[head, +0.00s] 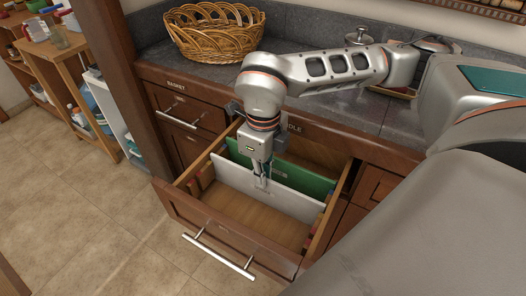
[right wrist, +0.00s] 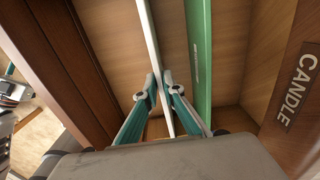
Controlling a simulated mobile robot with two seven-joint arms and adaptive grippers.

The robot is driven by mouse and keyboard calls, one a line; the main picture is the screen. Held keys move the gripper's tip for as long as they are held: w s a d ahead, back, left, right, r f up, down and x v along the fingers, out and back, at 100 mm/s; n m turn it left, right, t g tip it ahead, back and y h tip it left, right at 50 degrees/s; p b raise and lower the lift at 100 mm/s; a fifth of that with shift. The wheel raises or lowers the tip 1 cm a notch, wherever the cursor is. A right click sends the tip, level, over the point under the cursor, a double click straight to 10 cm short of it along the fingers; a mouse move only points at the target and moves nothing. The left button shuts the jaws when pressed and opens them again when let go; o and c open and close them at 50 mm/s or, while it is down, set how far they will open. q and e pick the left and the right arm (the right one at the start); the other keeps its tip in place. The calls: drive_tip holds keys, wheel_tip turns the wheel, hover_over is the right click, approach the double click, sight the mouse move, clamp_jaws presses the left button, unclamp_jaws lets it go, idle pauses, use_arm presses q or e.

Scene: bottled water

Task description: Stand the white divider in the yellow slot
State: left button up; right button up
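The white divider (head: 235,187) is upright across the open drawer (head: 225,228), in front of the green divider (head: 302,182). My right gripper (head: 262,183) reaches down from above onto its top edge. In the right wrist view, the fingers (right wrist: 159,82) close on both faces of the white divider (right wrist: 151,40), with the green divider (right wrist: 199,60) beside it, apart. Small coloured marks, red and green among them, line the drawer's side walls. I cannot make out the yellow slot, nor whether the white divider's bottom edge is seated. My left gripper is out of view.
The drawer's front panel with a metal handle (head: 218,256) faces the tiled floor (head: 85,225). A wicker basket (head: 215,35) stands on the grey counter behind. A wooden post (head: 118,75) rises at the left. The drawer floor in front of the white divider is bare.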

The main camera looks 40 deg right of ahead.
drive_tip(key=shift+o, duration=1.3)
drive_tip(key=shift+s+r, duration=0.1)
drive_tip(key=shift+r, duration=3.85)
